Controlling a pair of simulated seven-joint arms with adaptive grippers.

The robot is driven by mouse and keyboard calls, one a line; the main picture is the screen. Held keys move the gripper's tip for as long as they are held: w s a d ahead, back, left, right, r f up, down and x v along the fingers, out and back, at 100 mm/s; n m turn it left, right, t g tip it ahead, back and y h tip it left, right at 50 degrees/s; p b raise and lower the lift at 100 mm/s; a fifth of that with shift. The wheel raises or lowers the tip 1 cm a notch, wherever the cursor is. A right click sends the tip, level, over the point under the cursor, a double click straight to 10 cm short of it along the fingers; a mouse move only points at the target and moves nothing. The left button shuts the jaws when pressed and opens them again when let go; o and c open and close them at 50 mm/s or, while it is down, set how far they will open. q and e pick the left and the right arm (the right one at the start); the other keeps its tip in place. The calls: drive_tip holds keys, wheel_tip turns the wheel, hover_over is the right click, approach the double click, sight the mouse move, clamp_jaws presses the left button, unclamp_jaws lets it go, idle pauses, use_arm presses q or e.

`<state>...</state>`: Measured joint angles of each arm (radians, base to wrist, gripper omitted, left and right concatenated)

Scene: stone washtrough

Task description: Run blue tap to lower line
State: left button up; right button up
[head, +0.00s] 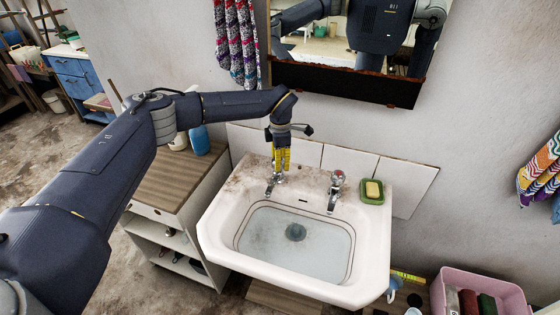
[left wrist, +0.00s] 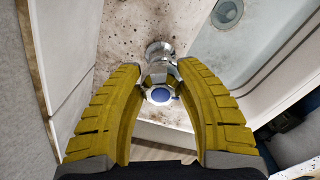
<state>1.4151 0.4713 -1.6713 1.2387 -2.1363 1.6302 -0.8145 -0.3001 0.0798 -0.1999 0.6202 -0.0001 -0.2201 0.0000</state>
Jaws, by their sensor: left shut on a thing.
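The white washbasin (head: 375,272) holds pale, clear water (head: 318,249) over a dark drain (head: 296,232). Thin dark lines run around its inner wall near the water's edge; I cannot tell exactly where the surface meets them. The blue tap (head: 271,187) stands at the back left of the basin. Its blue cap (left wrist: 159,96) shows in the left wrist view. My left gripper (head: 281,168) comes down from above and is shut on this tap's handle, with a yellow finger on each side. Whether water flows from the spout is too small to tell. My right gripper is not seen.
A red-capped tap (head: 337,183) stands at the back right, beside a green dish with yellow soap (head: 373,190). A wooden-topped cabinet (head: 165,175) is left of the basin. A mirror (head: 345,60) hangs above. A pink crate (head: 510,290) stands at lower right.

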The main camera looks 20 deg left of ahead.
use_arm(q)
drive_tip(key=shift+s+f+m, duration=0.1)
drive_tip(key=shift+m, duration=0.6)
drive_tip(key=o, duration=1.2)
wheel_tip(320, 180, up, 12)
drive_tip(key=shift+r, duration=0.1)
